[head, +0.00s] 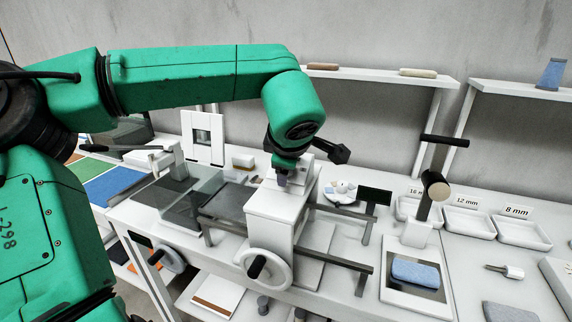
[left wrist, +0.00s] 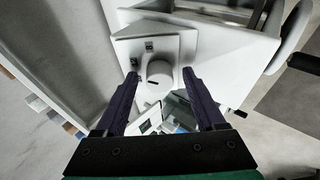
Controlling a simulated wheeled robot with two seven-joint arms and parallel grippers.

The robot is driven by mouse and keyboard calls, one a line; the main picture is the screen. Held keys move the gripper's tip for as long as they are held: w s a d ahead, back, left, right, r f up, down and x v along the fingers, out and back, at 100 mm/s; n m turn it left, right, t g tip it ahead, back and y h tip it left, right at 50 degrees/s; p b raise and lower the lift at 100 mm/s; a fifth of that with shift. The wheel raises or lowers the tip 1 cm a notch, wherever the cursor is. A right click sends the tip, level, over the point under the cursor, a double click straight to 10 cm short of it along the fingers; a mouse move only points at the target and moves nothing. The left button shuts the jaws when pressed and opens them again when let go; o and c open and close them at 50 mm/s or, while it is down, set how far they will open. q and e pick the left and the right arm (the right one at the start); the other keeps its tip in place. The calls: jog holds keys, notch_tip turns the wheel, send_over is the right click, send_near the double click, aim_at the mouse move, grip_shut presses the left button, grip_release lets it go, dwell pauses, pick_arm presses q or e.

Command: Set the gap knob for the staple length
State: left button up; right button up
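The gap knob (left wrist: 160,73) is a round white knob with a short dark pointer mark, on the face of a white machine housing (head: 275,207). A narrow gap seems to show between each fingertip and the knob. In the head view my left gripper (head: 283,177) points down at the top of the housing, and my arm hides the knob. My right gripper is in neither view.
A white handwheel (head: 284,278) is on the housing's front, with rails beside it. To the right stand a black-handled lever press (head: 424,205), a blue pad (head: 418,272) and trays labelled 16, 12 and 8 mm (head: 524,234). A wall shelf (head: 380,75) is behind.

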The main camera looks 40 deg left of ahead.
pick_arm(q)
jog(key=b+v, duration=0.1)
jog(key=v, duration=1.3)
jog(key=shift+s+r+b, duration=0.15)
jog(key=shift+s+b, duration=0.1)
jog(key=shift+b, duration=0.05)
jog(key=shift+d, duration=0.1)
